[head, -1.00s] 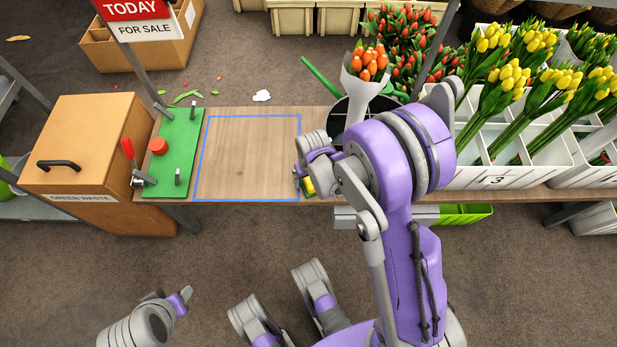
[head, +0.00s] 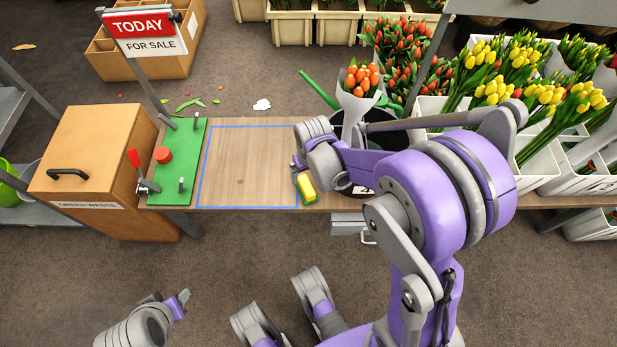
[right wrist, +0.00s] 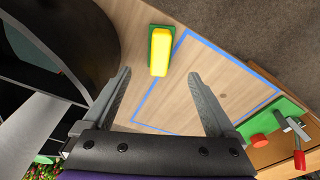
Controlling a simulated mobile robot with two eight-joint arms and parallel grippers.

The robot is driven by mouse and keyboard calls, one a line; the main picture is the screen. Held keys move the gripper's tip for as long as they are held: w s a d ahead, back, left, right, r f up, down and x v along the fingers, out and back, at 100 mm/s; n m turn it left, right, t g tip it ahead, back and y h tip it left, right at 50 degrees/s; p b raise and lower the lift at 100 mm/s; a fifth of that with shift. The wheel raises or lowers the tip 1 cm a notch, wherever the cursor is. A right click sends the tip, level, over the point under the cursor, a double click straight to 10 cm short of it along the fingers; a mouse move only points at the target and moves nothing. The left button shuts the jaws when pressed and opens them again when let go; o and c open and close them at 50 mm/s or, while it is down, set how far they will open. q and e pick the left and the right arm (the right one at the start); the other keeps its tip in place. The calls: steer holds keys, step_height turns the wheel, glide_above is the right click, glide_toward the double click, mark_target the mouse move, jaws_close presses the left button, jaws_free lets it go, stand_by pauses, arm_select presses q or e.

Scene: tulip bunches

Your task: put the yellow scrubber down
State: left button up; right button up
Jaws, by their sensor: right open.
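The yellow scrubber (head: 307,187), a yellow block with a green pad, lies on the wooden bench just right of the blue-taped square. In the right wrist view the scrubber (right wrist: 160,52) lies past the fingertips, close to a corner of the blue tape. My right gripper (right wrist: 158,80) is open with nothing between its fingers, and bare wood shows there. In the head view my right gripper (head: 297,166) is just behind the scrubber, partly hidden by its own wrist. My left gripper (head: 172,299) is low at the left, away from the bench; its jaw gap is unclear.
The blue-taped square (head: 248,165) is empty. A green board (head: 181,165) with a red knob and lever lies left of it. A dark bucket (head: 388,138) stands right of the gripper, near a wrapped orange tulip bunch (head: 358,82). White tulip crates (head: 570,180) stand farther right.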

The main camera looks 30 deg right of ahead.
steer(key=s+a+r+n+t, duration=0.1)
steer(key=s+a+r, duration=0.2)
steer(key=s+r, duration=0.2)
steer(key=s+a+r+t, duration=0.2)
steer(key=s+r, duration=0.4)
steer(key=s, duration=0.4)
steer(key=shift+s+a+n, duration=0.35)
steer(key=shift+a+n, duration=0.05)
steer(key=shift+a, duration=0.45)
